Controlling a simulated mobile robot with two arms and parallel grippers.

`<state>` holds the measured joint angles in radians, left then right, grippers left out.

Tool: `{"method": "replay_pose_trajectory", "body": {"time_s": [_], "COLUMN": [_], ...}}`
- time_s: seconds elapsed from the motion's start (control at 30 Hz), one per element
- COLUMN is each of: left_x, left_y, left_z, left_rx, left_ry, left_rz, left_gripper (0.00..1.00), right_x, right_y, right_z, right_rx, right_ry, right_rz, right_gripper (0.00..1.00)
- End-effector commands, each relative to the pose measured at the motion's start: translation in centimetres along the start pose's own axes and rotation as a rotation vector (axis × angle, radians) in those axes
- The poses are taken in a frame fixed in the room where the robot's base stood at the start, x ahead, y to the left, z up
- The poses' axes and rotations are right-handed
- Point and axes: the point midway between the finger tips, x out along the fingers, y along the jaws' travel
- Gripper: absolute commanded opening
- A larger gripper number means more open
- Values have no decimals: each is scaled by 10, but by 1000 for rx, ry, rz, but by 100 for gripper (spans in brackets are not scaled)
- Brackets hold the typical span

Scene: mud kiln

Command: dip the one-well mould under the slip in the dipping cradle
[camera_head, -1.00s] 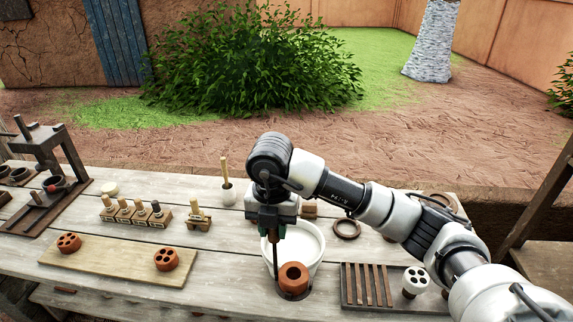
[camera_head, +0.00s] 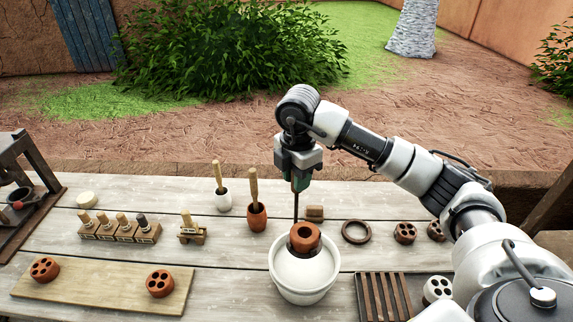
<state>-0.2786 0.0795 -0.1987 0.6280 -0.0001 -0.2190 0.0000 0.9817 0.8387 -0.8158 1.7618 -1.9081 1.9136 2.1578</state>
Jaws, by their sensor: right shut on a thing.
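The one-well mould (camera_head: 306,237), an orange-brown block with a single round hole in its top, sits upright in the dark ring of the dipping cradle (camera_head: 296,203). My right gripper (camera_head: 299,180) points down and is shut on the cradle's upright handle, above and behind the mould. The cradle holds the mould over the white bowl of slip (camera_head: 304,290), toward the bowl's far side. The mould's top and upper side show clear of the pale slip. I cannot tell whether its underside touches the slip. My left gripper is not in view.
Left of the bowl is a board (camera_head: 105,290) with two multi-hole moulds, and behind it a row of wooden stamps (camera_head: 120,228). An orange pot (camera_head: 257,216) stands behind left. A slatted rack (camera_head: 384,297) stands right of the bowl; a brown ring (camera_head: 356,231) lies behind it.

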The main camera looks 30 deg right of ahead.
Motion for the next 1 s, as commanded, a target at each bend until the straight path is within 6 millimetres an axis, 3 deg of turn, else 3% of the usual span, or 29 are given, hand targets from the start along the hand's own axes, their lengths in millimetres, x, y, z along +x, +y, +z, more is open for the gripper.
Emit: {"method": "replay_pose_trajectory", "body": {"time_s": [0.43, 0.8, 1.0], "left_x": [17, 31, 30], "left_y": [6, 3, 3], "left_z": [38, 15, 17], "left_rx": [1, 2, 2], "left_ry": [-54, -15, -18], "left_rz": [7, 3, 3], "left_gripper": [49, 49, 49], "right_x": [26, 45, 44], "right_y": [0, 0, 0], "right_z": [1, 0, 0], "right_rx": [0, -1, -1], "right_ry": [-1, 0, 0], "right_rz": [0, 1, 1], "right_gripper": [0, 0, 0]}}
